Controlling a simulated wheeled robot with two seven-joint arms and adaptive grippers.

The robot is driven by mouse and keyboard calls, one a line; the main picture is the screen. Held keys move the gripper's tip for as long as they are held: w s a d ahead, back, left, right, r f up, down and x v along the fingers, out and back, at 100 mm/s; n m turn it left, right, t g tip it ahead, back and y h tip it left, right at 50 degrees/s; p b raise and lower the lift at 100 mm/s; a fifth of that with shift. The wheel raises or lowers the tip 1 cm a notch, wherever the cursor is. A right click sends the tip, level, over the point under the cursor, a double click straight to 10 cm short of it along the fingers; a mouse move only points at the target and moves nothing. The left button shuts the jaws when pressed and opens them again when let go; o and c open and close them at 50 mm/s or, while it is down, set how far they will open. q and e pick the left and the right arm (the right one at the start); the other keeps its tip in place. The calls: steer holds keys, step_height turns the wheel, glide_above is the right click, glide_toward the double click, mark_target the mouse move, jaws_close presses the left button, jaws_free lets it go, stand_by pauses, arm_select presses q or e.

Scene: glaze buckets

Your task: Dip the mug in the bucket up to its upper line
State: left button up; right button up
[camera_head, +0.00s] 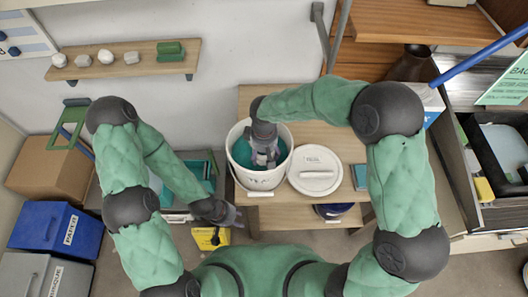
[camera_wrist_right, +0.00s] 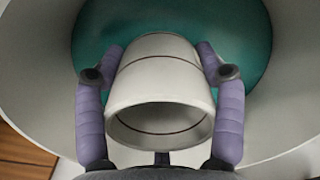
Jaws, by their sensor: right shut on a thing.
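The white bucket (camera_head: 262,181) stands on the wooden table and holds teal glaze (camera_head: 278,150). My right gripper (camera_head: 263,158) reaches down into the bucket's mouth. In the right wrist view, its two purple-grey fingers (camera_wrist_right: 160,80) are shut on the sides of the white mug (camera_wrist_right: 155,75). The mug's wide open end faces the camera; a dark line rings its outer wall, and another line shows near the mouth. Its far end is against the teal glaze (camera_wrist_right: 252,40), but whether it is under the surface I cannot tell. My left gripper (camera_head: 228,218) hangs left of the table, its fingers unclear.
A round white lid (camera_head: 315,170) lies right of the bucket, with a teal block (camera_head: 360,177) beyond it. A dark blue container (camera_head: 333,210) sits on the lower shelf. A yellow box (camera_head: 210,238) is below my left gripper.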

steer(key=shift+f, duration=0.55)
steer(key=shift+f+b, duration=0.1)
steer(key=shift+b, duration=0.2)
steer(key=shift+f+b, duration=0.75)
steer(key=shift+f, duration=0.2)
steer(key=shift+s, duration=0.15)
steer(key=shift+f, duration=0.1)
steer(key=shift+s+f, duration=0.15)
steer(key=shift+f, duration=0.2)
steer(key=shift+r, duration=0.1)
stand_by(0.7)
